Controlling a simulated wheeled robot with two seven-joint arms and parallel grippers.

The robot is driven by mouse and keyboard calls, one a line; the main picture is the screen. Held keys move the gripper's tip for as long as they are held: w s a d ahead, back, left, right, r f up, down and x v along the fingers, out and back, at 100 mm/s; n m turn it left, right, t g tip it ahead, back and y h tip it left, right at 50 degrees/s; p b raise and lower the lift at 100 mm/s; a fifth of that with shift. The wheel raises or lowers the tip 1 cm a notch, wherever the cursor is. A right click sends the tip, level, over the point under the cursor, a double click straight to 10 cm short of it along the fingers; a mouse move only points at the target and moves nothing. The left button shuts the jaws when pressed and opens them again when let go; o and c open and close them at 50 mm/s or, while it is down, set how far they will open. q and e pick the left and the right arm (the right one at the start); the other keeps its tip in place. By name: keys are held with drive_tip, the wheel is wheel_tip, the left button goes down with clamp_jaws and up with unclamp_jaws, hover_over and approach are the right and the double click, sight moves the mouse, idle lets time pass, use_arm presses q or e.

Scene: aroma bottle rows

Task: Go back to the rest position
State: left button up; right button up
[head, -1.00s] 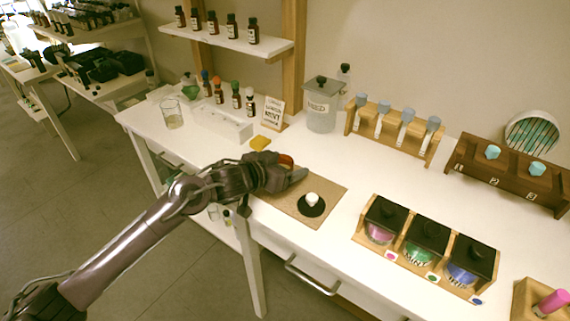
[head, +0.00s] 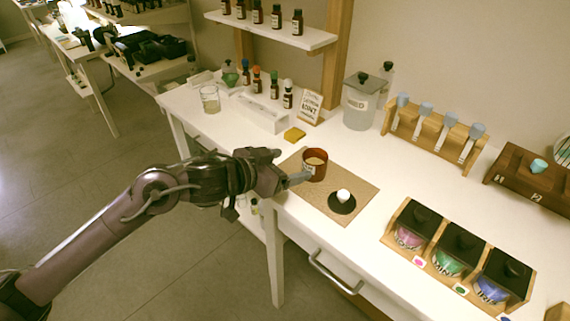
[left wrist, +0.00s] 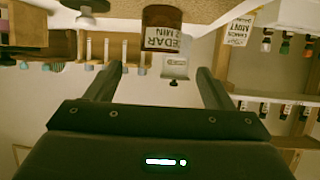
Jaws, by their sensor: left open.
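My left gripper (head: 296,178) is over the table's front edge, just left of a brown jar (head: 315,164). In the left wrist view my left gripper (left wrist: 158,88) is open and empty. That view is upside down and shows the jar (left wrist: 162,28), labelled "CEDAR 2 MIN", beyond the fingertips and apart from them. The jar stands upright and open on a tan mat (head: 362,196). A black lid with a white knob (head: 343,197) lies on the mat to the jar's right. My right gripper is not in view.
The white table (head: 232,138) holds a glass beaker (head: 210,99), a bottle rack (head: 262,113), a yellow pad (head: 294,134), a sign (head: 309,107), a lidded canister (head: 361,102) and a three-jar wooden stand (head: 455,256). Open floor (head: 110,185) lies left of the table.

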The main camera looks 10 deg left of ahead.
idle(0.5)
use_arm(q)
drive_tip(key=shift+s+d+f, duration=0.25)
drive_tip(key=shift+s+f, duration=0.05)
drive_tip(key=shift+s+d+f+n+t+y, duration=0.1)
drive_tip(key=shift+s+f+n+t+y, duration=0.3)
drive_tip(key=shift+s+f+n+y, duration=0.45)
drive_tip(key=s+a+f+n+g+y, duration=0.1)
drive_tip(key=s+a+f+g+y, duration=0.15)
drive_tip(key=s+a+f, duration=0.35)
drive_tip(key=s+a+f+n+g+y, duration=0.2)
drive_tip(key=s+a+f+g, duration=0.15)
drive_tip(key=s, duration=0.45)
drive_tip(key=s+a+f+n+g+y, duration=0.1)
drive_tip(key=s+a+f+g+y, duration=0.1)
drive_tip(key=s+a+f, duration=0.4)
wheel_tip(320, 180, down, 26)
drive_tip(key=s+d+g, duration=0.1)
drive_tip(key=s+d, duration=0.1)
drive_tip(key=s, duration=0.1)
drive_tip(key=s+a+f+g, duration=0.1)
drive_tip(key=s+a+f, duration=0.2)
drive_tip(key=s+f, duration=1.6)
drive_tip(key=shift+s+a+f+y, duration=0.2)
drive_tip(key=shift+s+f+y, duration=0.1)
drive_tip(key=shift+s+f, duration=0.15)
